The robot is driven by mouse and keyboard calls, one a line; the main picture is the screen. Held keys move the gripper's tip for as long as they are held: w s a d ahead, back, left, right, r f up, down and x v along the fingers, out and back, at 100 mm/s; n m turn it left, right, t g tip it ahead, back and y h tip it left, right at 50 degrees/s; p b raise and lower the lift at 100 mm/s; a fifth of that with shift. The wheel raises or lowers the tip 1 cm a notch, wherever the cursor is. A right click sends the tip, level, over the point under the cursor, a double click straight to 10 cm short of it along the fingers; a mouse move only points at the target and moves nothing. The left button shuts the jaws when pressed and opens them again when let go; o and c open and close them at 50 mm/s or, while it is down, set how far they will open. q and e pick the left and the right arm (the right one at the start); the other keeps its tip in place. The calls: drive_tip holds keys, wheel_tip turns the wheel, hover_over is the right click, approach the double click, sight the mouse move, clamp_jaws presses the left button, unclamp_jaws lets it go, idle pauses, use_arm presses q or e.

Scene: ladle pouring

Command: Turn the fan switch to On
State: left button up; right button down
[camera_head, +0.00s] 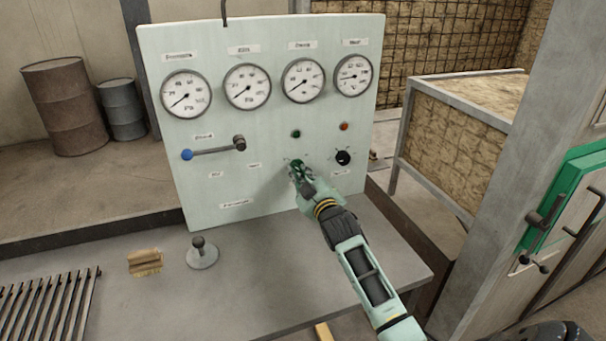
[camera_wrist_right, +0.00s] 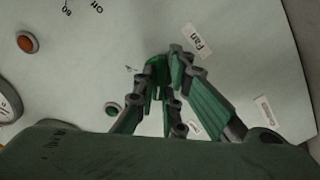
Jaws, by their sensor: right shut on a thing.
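The pale green control panel (camera_head: 270,195) stands upright on the bench. My right gripper (camera_head: 298,170) reaches its lower middle, below the green indicator (camera_head: 296,133) and left of a black rotary knob (camera_head: 343,157). In the right wrist view the fingers of my right gripper (camera_wrist_right: 158,70) come together against the panel face, beside a label reading "Fan" (camera_wrist_right: 195,41). The gripper is shut on the fan switch, which the fingers hide almost wholly. Its setting cannot be read. My left gripper is not in view.
Several dial gauges (camera_head: 248,88) line the panel's top. A blue-ended lever (camera_head: 187,155) is at its left and a red indicator (camera_head: 344,126) at its right. A brush (camera_head: 145,262) and a round-based knob (camera_head: 201,254) are on the bench (camera_head: 240,300).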

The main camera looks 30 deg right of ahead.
drive_tip(key=m+p, duration=0.2)
drive_tip(key=m, duration=0.2)
drive_tip(key=shift+a+m, duration=0.1)
drive_tip(key=shift+m, duration=0.3)
drive_tip(key=m+p, duration=0.2)
drive_tip(key=m, duration=0.3)
drive_tip(key=shift+a, duration=0.1)
drive_tip(key=shift+w+a+m+p, duration=0.1)
drive_tip(key=shift+m+p, duration=0.35)
drive_tip(key=shift+m, duration=1.4)
drive_tip(key=shift+a+m+p, duration=0.1)
drive_tip(key=shift+m+p, duration=0.35)
drive_tip(key=shift+m, duration=1.4)
drive_tip(key=c, duration=1.8)
unclamp_jaws()
